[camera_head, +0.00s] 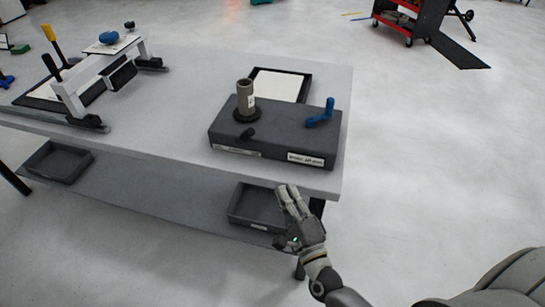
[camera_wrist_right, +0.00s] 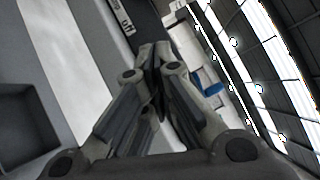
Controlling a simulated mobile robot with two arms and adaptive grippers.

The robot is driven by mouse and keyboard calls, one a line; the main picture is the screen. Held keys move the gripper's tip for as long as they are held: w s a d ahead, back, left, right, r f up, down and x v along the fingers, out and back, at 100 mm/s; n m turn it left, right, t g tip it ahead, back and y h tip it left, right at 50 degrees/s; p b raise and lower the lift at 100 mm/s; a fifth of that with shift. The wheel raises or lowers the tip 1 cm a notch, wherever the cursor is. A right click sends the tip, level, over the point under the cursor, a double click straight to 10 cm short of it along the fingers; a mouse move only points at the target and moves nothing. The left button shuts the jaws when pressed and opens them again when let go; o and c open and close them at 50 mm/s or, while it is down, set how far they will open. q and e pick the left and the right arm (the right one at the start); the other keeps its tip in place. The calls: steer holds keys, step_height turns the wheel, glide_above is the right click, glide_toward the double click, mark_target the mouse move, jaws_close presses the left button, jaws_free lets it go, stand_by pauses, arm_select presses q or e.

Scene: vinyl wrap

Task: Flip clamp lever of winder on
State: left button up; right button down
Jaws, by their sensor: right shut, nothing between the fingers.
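The winder is a dark grey box (camera_head: 270,143) on the right end of the table. A grey upright spindle (camera_head: 245,99) stands on it. A small black lever or knob (camera_head: 249,133) sits in front of the spindle, and a blue crank-like handle (camera_head: 321,113) is at the right. I cannot tell for sure which is the clamp lever. My right gripper (camera_head: 288,190) is below and in front of the box, near the table's front edge, apart from it and empty. Its fingers (camera_wrist_right: 155,55) are together in the wrist view, near a label ending in "off" (camera_wrist_right: 127,24). My left gripper is not in view.
The white table (camera_head: 180,145) has a lower shelf with a dark tray (camera_head: 251,218) near my right gripper. A black-framed white sheet (camera_head: 280,84) lies behind the winder. A white frame device (camera_head: 98,80) stands at the left.

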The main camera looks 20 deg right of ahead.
mark_target(244, 137)
steer(key=r, duration=0.1)
steer(key=r+m, duration=0.2)
steer(key=shift+s+d+t+h, duration=0.3)
steer(key=shift+s+t+h, duration=0.05)
steer(key=shift+t+h, duration=0.05)
steer(key=p+x, duration=0.2)
steer(key=x, duration=0.7)
steer(key=shift+w+r+p, duration=0.25)
steer(key=shift+w+p, duration=0.1)
steer(key=shift+p, duration=0.05)
steer(key=shift+w+a+r+p, duration=0.5)
steer(key=shift+w+a+p, duration=0.1)
steer(key=shift+w+a, duration=0.25)
steer(key=shift+w+a+r, duration=0.25)
steer(key=shift+w+a, duration=0.2)
steer(key=shift+a, duration=0.05)
steer(key=shift+p, duration=0.35)
